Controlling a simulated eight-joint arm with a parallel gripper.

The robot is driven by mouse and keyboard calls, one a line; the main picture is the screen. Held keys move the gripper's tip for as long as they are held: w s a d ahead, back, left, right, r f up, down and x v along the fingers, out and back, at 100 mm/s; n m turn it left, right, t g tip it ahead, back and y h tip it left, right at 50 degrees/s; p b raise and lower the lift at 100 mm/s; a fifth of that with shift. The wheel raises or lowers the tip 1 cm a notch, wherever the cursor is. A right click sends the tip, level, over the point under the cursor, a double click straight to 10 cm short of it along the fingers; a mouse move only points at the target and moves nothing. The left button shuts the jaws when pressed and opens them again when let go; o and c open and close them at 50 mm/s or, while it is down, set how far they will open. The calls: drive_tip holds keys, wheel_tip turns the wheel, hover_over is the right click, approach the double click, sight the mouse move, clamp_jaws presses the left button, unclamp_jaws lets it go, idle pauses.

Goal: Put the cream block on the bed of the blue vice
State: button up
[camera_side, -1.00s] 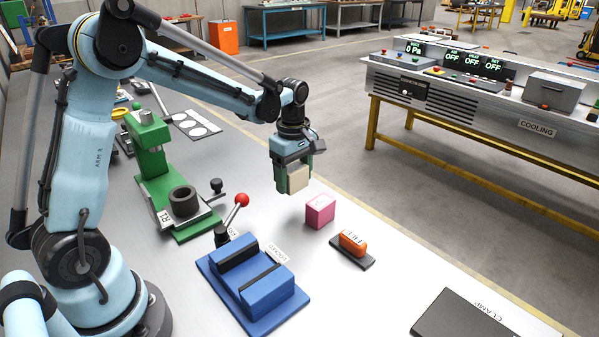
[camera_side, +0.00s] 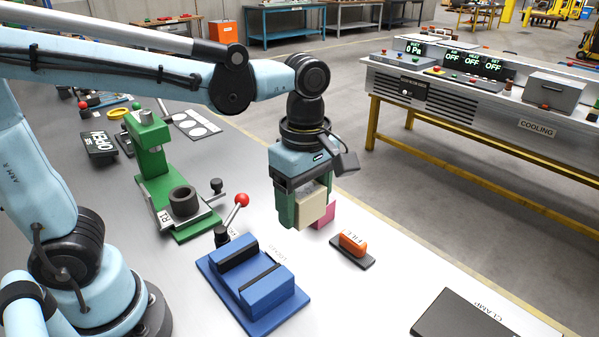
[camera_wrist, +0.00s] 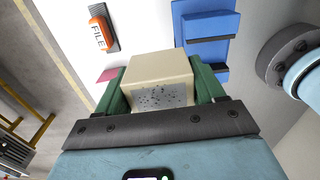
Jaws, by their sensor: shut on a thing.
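My gripper (camera_side: 303,212) is shut on the cream block (camera_side: 313,207), with its green fingers on either side of it. The block is held up above the table, behind the blue vice (camera_side: 262,308) and to its right in the side view. In the wrist view the cream block (camera_wrist: 157,78) fills the space between the green fingers (camera_wrist: 160,95), and its near face is grey and speckled. The blue vice (camera_wrist: 207,27) shows beyond it at the upper right, partly hidden. The vice has two blue jaws with a dark-lined gap between them. A red-knobbed lever (camera_side: 241,200) stands at its back.
A pink block (camera_side: 326,214) stands behind my gripper, partly hidden. An orange file (camera_side: 352,242) lies on a dark base to the right. A green press (camera_side: 155,170) stands at the left. A dark clamp plate (camera_side: 470,318) lies at the front right.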

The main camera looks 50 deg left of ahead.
drive_tip(key=s+d, duration=0.4)
drive_tip(key=s, duration=1.3)
hover_over(251, 274)
wheel_tip(251, 274, down, 7)
drive_tip(key=shift+f, duration=2.05)
drive_tip(key=shift+f, duration=0.1)
drive_tip(key=o, duration=1.3)
